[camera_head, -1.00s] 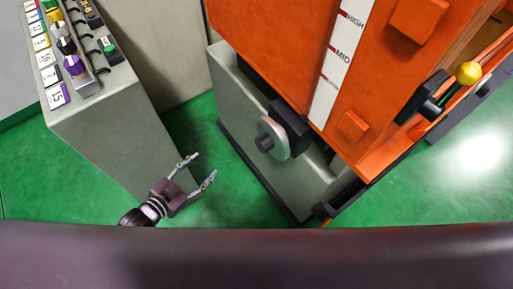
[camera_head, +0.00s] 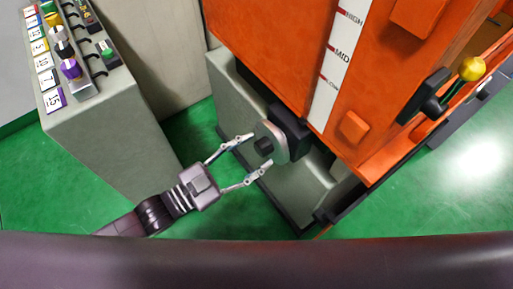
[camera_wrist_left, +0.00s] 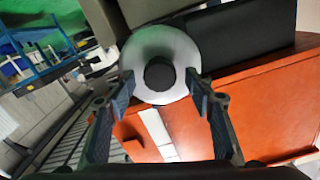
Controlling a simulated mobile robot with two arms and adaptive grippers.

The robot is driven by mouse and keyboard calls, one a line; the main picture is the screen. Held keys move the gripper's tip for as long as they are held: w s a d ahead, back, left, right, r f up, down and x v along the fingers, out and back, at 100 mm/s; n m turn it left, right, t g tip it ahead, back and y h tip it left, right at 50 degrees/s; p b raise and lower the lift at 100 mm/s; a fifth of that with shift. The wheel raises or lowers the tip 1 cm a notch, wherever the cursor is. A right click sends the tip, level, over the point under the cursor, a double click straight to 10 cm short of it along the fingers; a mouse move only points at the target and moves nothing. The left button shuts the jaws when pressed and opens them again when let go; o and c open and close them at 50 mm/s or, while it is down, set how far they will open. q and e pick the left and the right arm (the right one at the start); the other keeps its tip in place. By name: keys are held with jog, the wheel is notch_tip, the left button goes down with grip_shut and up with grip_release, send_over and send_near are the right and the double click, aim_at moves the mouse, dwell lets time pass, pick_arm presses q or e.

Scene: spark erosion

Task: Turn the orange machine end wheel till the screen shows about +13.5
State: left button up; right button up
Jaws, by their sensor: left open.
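The end wheel (camera_head: 272,142) is a pale grey disc with a dark hub, on a black block at the end of the orange machine (camera_head: 270,50). In the left wrist view the wheel (camera_wrist_left: 147,52) faces me, with its round dark hub in the middle. My left gripper (camera_head: 258,151) is open, its fingertips at the wheel's near side, one on each side of the hub. In the wrist view the fingers (camera_wrist_left: 162,82) reach the wheel's lower rim; whether they touch it I cannot tell. The right gripper is not in view. No screen reading is visible.
A grey cabinet (camera_head: 110,110) with coloured knobs and numbered labels stands at the left. A lever with a yellow ball (camera_head: 471,68) sticks out at the right of the machine. Green floor (camera_head: 190,125) is open between cabinet and machine.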

pick_arm(q)
jog(key=shift+w+d, duration=0.4)
jog(key=shift+d, duration=0.1)
jog(key=c, duration=1.2)
jog(key=shift+o, duration=0.2)
jog(key=shift+n+p, duration=0.4)
jog(key=shift+n, duration=0.3)
jog(key=o, duration=1.2)
jog(key=shift+c, duration=0.2)
jog(key=shift+a, duration=0.1)
